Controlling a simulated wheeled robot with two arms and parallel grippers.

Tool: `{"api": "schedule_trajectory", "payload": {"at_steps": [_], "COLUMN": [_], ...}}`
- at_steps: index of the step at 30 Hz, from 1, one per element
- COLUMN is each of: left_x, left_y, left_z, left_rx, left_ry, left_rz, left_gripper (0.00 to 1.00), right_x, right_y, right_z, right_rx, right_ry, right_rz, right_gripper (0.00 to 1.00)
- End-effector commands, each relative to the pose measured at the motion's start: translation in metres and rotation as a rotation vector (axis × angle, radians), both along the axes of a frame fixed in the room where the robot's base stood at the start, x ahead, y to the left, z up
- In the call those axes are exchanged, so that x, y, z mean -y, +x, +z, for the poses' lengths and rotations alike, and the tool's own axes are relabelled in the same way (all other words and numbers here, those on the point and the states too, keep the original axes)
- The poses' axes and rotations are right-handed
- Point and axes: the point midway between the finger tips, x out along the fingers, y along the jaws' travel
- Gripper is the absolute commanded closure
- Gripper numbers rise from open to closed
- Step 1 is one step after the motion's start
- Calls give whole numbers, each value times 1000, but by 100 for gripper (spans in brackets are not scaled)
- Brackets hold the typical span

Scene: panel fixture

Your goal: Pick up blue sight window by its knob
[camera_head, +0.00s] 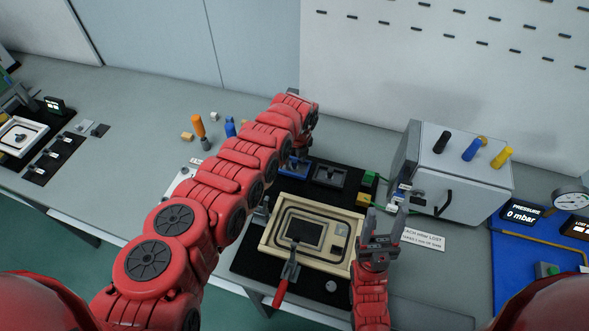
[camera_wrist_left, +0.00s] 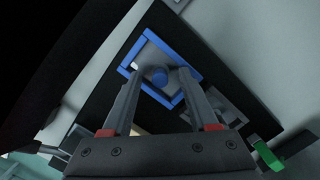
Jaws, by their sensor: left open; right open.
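The blue sight window (camera_wrist_left: 130,59) has a blue square frame and a round blue knob (camera_wrist_left: 158,75) in the left wrist view. In the head view the blue sight window (camera_head: 290,169) is partly hidden behind my left arm. My left gripper (camera_wrist_left: 161,77) is open, with the knob appearing between its fingertips. I cannot tell whether the fingertips are down at the knob's height or touching it. My right gripper (camera_head: 385,218) is open and empty, pointing up beside the right edge of the beige panel frame (camera_head: 347,223).
A grey window piece (camera_head: 329,176) sits just right of the blue one on the black board. A red-handled clamp (camera_head: 282,288) is at the beige frame's front. A grey box (camera_head: 455,178) with coloured pegs stands at right; a green block (camera_head: 369,178) is nearby.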

Motion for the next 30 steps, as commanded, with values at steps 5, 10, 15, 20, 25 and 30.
{"api": "schedule_trajectory", "payload": {"at_steps": [5, 10, 15, 20, 25, 30], "left_x": [0, 0, 0, 0, 0, 0], "left_y": [0, 0, 0, 0, 0, 1], "left_z": [2, 2, 2, 2, 2, 12], "left_rx": [1, 1, 1, 1, 1, 3], "left_ry": [0, 0, 0, 0, 0, -1], "left_rz": [0, 0, 0, 0, 0, 0], "left_gripper": [51, 82, 100, 100, 100, 100], "right_x": [0, 0, 0, 0, 0, 0], "right_y": [0, 0, 0, 0, 0, 0], "right_z": [2, 2, 2, 2, 2, 9], "right_rx": [0, 0, 0, 0, 1, 0], "right_ry": [0, 0, 0, 0, 0, 0], "right_rz": [0, 0, 0, 0, 0, 0], "right_gripper": [46, 46, 46, 46, 46, 46]}}
